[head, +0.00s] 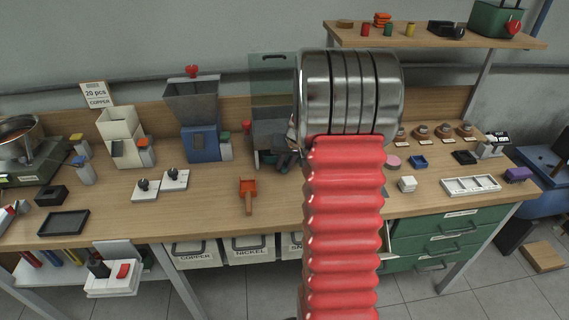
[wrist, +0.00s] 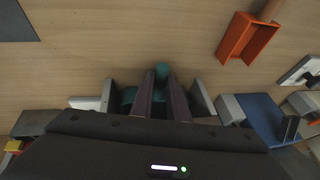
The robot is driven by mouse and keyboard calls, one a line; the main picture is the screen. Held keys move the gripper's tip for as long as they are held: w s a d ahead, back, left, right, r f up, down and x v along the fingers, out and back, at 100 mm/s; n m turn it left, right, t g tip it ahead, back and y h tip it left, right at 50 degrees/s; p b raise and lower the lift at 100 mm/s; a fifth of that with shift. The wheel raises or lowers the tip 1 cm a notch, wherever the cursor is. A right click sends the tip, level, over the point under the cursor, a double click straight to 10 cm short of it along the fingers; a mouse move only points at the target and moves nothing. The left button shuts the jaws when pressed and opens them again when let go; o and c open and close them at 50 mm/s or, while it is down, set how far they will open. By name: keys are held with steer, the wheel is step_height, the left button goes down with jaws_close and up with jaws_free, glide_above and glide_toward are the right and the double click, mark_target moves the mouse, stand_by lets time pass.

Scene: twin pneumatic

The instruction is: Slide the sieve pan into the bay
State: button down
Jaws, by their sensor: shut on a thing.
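My gripper (wrist: 162,84) shows in the wrist view as two dark fingers, closed on a small teal part that I take for the handle of the sieve pan (wrist: 162,71). More teal shows beside the fingers, low between two grey side walls that look like the bay (wrist: 203,98). My dark gripper body hides the rest, so I cannot tell how deep the pan sits. In the head view my gripper (head: 288,158) is at the foot of the grey-green station (head: 272,85), largely hidden by my arm. A bit of teal (head: 268,158) shows beside it.
An orange scoop (head: 248,190) lies on the bench left of my arm. A blue-based hopper machine (head: 200,143) stands left of the station. Two white knob boxes (head: 160,184) and a dark tray (head: 63,223) sit farther left. Bare wood lies in front of the station.

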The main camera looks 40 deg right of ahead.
steer(key=c, duration=1.6)
jaws_free()
steer(key=shift+c, duration=0.2)
steer(key=v, duration=1.3)
steer(key=shift+r, duration=0.4)
